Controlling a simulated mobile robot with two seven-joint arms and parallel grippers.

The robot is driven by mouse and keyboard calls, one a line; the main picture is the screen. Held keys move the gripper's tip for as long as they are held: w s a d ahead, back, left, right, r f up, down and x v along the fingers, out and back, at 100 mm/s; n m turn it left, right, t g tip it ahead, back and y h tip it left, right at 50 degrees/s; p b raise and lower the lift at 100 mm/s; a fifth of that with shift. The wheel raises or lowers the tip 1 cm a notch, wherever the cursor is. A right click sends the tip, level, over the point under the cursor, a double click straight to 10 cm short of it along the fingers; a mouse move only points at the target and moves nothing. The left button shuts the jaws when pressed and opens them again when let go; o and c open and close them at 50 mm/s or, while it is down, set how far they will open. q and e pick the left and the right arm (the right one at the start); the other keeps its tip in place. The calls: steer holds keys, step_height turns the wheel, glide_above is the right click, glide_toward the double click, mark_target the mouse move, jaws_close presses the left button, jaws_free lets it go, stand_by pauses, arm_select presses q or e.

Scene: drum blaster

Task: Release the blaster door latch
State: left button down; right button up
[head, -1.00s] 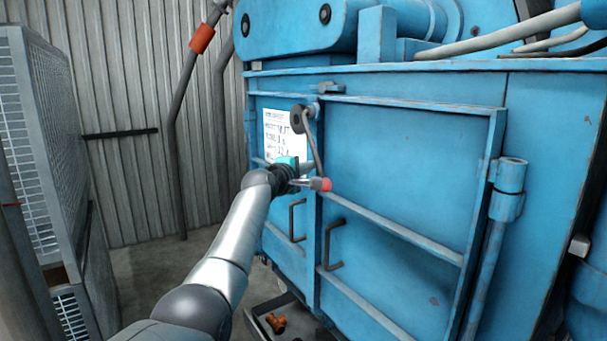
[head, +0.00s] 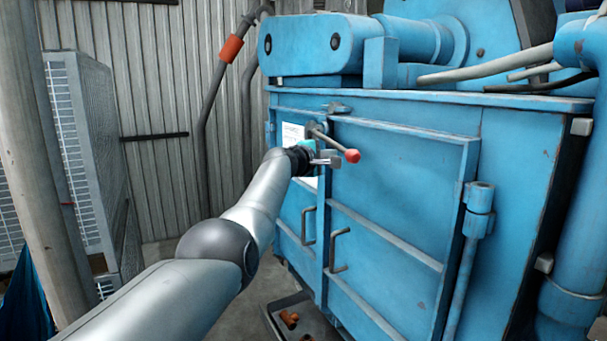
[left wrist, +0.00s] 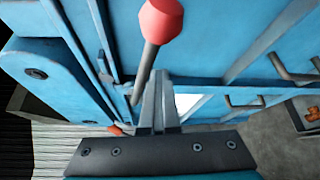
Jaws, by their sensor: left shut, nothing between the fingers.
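The blue blaster door (head: 400,190) is closed against the blue cabinet. Its latch lever (head: 330,141) is a grey rod with a red knob (head: 352,155), slanting down to the right from a pivot near the door's upper left edge. My left gripper (head: 334,161) is shut and empty just below the lever, left of the knob. In the left wrist view its closed fingers (left wrist: 159,105) lie right beside the rod (left wrist: 145,72), with the red knob (left wrist: 160,18) beyond the tips. I cannot tell whether they touch. My right gripper is not in view.
Two bent handles, one on the left panel (head: 307,226) and one on the door (head: 337,250), sit below the latch. A hinge post (head: 478,212) is at the door's right edge. A grey tray (head: 275,322) lies on the floor. Mesh-sided grey racks stand at left.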

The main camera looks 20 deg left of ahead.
arm_select(q)
steer(key=shift+d+r+p, duration=0.1)
steer(key=shift+r+p, duration=0.25)
steer(key=shift+r, duration=0.5)
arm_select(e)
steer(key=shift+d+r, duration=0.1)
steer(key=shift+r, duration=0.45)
arm_select(q)
steer(key=shift+r+n, duration=0.15)
steer(key=shift+n, duration=0.15)
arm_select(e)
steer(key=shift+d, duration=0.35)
arm_select(q)
step_height(320, 180, down, 5)
steer(key=a+b, duration=0.2)
steer(key=s+a+r+b, duration=0.1)
steer(key=s+a+r, duration=0.2)
steer(key=s, duration=0.4)
steer(key=shift+s+a+r+g, duration=0.3)
steer(key=shift+a+r, duration=0.1)
steer(key=shift+r, duration=0.2)
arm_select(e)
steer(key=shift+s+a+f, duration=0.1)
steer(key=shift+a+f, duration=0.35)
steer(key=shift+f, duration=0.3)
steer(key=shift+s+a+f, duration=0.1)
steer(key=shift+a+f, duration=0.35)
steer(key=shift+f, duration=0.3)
